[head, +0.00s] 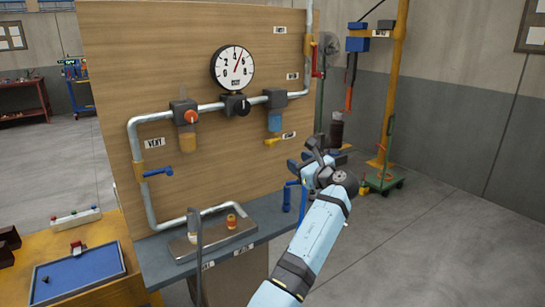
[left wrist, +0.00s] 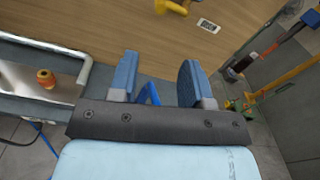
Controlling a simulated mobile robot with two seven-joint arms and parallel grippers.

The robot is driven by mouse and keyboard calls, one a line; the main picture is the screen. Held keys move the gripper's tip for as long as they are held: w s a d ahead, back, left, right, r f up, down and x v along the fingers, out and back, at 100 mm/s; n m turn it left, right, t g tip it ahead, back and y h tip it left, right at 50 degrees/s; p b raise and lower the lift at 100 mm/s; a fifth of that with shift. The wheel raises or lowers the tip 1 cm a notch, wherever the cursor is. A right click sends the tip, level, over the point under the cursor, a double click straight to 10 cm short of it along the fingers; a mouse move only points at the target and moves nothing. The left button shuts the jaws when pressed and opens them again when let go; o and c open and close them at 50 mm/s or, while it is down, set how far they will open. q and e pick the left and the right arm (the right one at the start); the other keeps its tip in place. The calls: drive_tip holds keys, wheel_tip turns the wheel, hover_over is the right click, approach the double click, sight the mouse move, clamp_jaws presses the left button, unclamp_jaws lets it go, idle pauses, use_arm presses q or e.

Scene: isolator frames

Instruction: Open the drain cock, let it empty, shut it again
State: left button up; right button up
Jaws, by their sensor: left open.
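The drain cock (head: 272,141) is a small yellow lever beneath a filter bowl with blue liquid (head: 275,122), on the right of the wooden panel. A label (head: 289,135) is beside it. In the left wrist view a yellow piece (left wrist: 173,6), likely this cock, shows at the top edge, cut off. My left gripper (head: 306,158) is right of and slightly below the cock, apart from it. Its blue-padded fingers (left wrist: 157,78) are spread, with nothing held; a blue part beyond shows between them. My right gripper is not in view.
A pipe with a gauge (head: 232,68), a blue vent lever (head: 158,173) and a red lever (head: 318,60) are on the panel (head: 160,90). A metal tray (head: 190,247) with an orange-and-yellow fitting (head: 231,222) lies on the bench below.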

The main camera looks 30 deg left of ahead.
sight(272, 145)
use_arm(q)
drive_tip(key=x, duration=1.4)
drive_tip(key=shift+r, duration=0.25)
drive_tip(key=shift+c, duration=0.2)
clamp_jaws()
